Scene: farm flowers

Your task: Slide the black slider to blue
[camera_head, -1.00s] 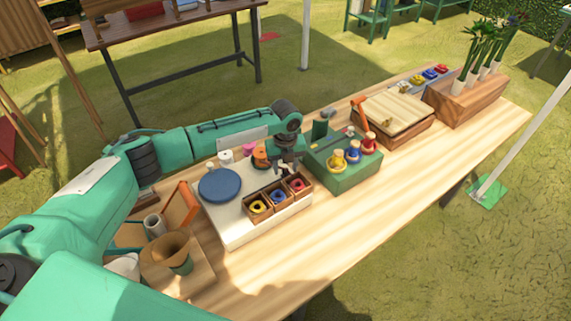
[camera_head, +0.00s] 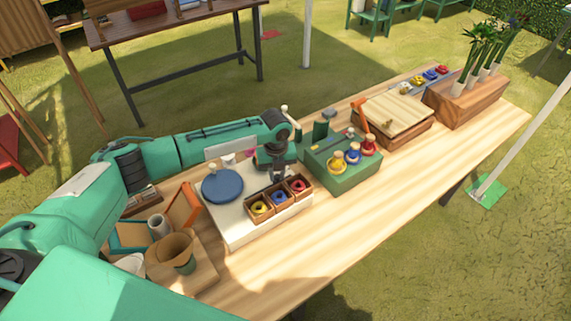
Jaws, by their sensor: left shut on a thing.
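My left gripper (camera_head: 277,176) points down over the white board (camera_head: 232,226), just behind a wooden three-part box (camera_head: 262,218). The box's parts hold a yellow, a blue and a red round piece from left to right; the gripper is behind the blue piece (camera_head: 279,196). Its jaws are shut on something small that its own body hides. I cannot make out the black slider; the gripper and forearm cover that part of the board. My right gripper is not in view.
A dark blue disc (camera_head: 222,186) lies at the board's left. A green box (camera_head: 345,178) with yellow, blue and red bottles stands close right of the gripper. Farther right are a wooden box (camera_head: 398,112) and a planter (camera_head: 468,103). The table's front strip is clear.

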